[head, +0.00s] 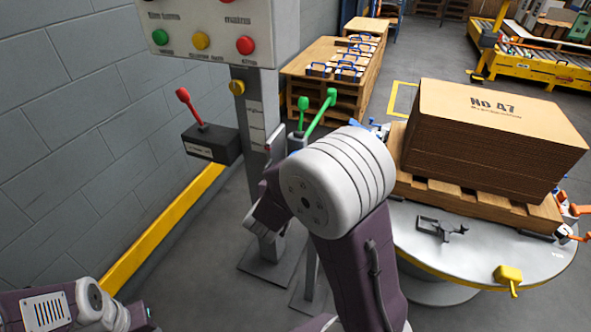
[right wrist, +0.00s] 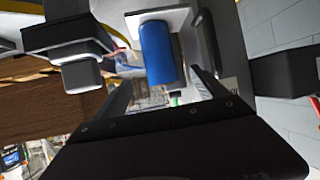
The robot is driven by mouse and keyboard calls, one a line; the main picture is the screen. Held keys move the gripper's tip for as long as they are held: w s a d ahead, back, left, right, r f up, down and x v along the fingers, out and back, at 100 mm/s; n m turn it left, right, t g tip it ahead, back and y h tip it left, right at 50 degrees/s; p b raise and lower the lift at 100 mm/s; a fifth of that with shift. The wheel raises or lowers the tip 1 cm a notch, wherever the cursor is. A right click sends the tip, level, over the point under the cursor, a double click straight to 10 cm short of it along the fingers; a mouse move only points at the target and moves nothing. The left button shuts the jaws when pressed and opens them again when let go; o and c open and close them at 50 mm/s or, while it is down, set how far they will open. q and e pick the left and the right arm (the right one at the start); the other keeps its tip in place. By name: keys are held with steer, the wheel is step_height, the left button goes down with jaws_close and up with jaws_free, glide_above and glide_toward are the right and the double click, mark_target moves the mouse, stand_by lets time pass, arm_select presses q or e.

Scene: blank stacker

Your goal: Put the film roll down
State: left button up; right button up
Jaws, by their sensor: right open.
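A blue film roll (right wrist: 158,55) shows in the right wrist view, with one end against a white plate (right wrist: 178,17). My right gripper (right wrist: 163,80) is open, its two fingers spread to either side of the roll's near end. A gap shows between each finger and the roll; how deep the roll sits between them I cannot tell. In the head view my right arm covers most of this spot, and only a small bit of blue shows beside the arm. My left arm enters at the bottom left of the head view, but its gripper jaws are not visible.
A control panel (head: 215,25) on a grey post stands left of my right arm, with a red-handled box (head: 212,145) beside it. A cardboard stack (head: 490,135) sits on a pallet (head: 480,202) on a round turntable (head: 440,255). A yellow rail (head: 160,235) runs along the wall.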

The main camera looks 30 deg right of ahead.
steer(key=s+a+f+n+g+y, duration=0.1)
steer(key=s+a+f+n+y, duration=0.15)
steer(key=a+y, duration=0.2)
steer(key=s+a+f+n+g+y, duration=0.1)
steer(key=s+a+f+n+y, duration=0.1)
steer(key=a+f+n+y, duration=0.3)
steer(key=s+f+g+h, duration=0.1)
steer(key=s+g, duration=0.5)
steer(key=s, duration=0.7)
steer(key=shift+s+d+f+g, duration=0.3)
steer(key=shift+d+f, duration=0.05)
steer(key=shift+f, duration=0.5)
